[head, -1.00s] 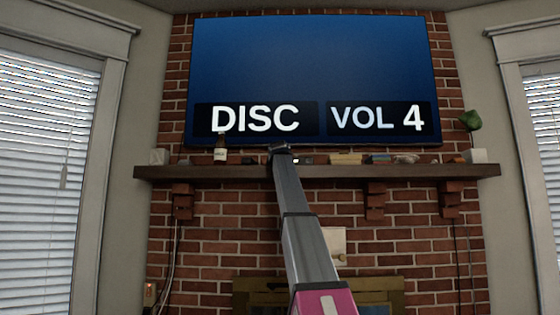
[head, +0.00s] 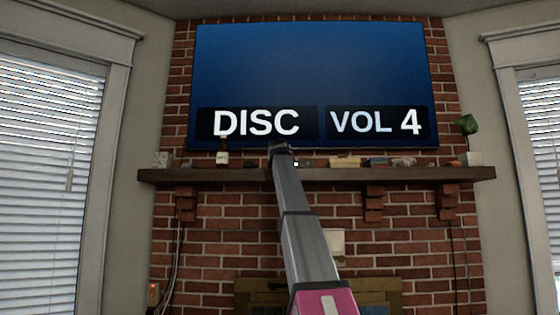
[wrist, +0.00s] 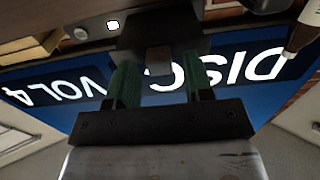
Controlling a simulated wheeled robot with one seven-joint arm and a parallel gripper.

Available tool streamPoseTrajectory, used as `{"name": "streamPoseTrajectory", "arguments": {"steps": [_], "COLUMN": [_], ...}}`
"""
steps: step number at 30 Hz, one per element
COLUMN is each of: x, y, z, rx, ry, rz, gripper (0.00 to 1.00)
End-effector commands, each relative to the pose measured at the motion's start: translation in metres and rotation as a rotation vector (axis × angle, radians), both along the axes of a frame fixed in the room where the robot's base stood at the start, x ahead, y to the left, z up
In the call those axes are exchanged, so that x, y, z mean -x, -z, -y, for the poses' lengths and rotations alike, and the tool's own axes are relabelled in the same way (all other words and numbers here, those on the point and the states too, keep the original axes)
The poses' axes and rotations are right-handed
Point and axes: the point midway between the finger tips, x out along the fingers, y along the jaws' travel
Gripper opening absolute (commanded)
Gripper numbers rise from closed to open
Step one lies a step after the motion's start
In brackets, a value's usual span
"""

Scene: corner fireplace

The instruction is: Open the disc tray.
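My gripper (head: 280,147) is in front of the mantel shelf, below the television, in the head view. In the wrist view its two green fingers (wrist: 160,84) stand apart, with a clear gap between them. A dark block (wrist: 170,28) with a small brownish square patch lies just beyond the fingertips. A lit white button (wrist: 113,25) and a round grey knob (wrist: 82,33) show beside it. I cannot tell whether the fingers touch the block, and no opened tray can be made out. In the head view my arm hides most of this spot.
The television (head: 310,75) above shows "DISC" and "VOL 4". The mantel (head: 430,174) holds a bottle (head: 222,153) left of my gripper, and a tan box (head: 344,162) and several small objects to the right. A brick fireplace is below.

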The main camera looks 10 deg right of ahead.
Motion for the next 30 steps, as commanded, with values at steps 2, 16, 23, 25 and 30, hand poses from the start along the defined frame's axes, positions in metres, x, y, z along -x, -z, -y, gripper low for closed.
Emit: {"name": "streamPoseTrajectory", "arguments": {"steps": [2,16,23,25,30], "x": [0.000,0.030,0.072,0.084,0.102], "y": [0.000,0.001,0.002,0.002,0.001], "z": [0.000,-0.008,-0.020,-0.024,-0.029], "rx": [0.000,0.001,0.001,0.000,0.000], "ry": [0.000,0.000,0.000,0.000,0.000], "rz": [0.000,0.002,0.002,0.001,0.001], "gripper": [0.47,0.47,0.47,0.47,0.47]}}
